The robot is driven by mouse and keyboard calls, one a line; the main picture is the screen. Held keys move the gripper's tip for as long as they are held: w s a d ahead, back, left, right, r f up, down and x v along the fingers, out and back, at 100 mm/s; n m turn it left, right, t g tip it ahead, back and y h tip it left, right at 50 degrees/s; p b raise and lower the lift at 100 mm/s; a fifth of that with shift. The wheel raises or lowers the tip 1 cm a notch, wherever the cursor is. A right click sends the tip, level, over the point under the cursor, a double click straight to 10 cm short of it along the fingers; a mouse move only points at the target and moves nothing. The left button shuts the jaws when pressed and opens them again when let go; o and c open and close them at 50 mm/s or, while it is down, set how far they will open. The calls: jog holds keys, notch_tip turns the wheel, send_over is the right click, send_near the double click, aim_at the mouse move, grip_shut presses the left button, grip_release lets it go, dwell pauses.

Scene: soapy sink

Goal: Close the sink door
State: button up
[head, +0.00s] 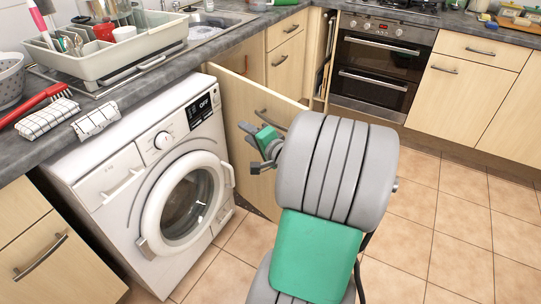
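The sink door (238,108) is a pale wood cabinet door beside the washing machine, under the counter near the sink (205,27). It stands open, swung out into the room, with a gap behind its top edge. Its dark bar handle (272,118) is near the upper right of the face I see. My gripper (254,148), green and grey, is in front of the door, just below and left of the handle. Whether it touches the door is unclear. My large grey and green arm links hide the door's right and lower parts. The gripper's fingers are too small to read.
A white washing machine (120,165) stands close on the left, its round door shut. Drawers (286,65) and a double oven (378,60) are behind. The counter holds a dish rack (118,60). Tiled floor (450,230) on the right is clear.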

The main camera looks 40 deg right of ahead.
aim_at(272, 124)
jog(key=s+d+f+m+t+h+b, duration=0.1)
jog(key=s+d+f+m+h+b, duration=0.25)
jog(key=d, duration=0.55)
jog(key=shift+m+h, duration=0.35)
jog(key=shift+m, duration=0.6)
jog(key=x, duration=0.2)
jog(key=p+x, duration=0.1)
jog(key=x, duration=0.2)
jog(key=shift+w+r, duration=0.35)
jog(key=shift+w, duration=0.1)
jog(key=shift+w+d, duration=0.2)
jog(key=shift+w, duration=0.2)
grip_shut()
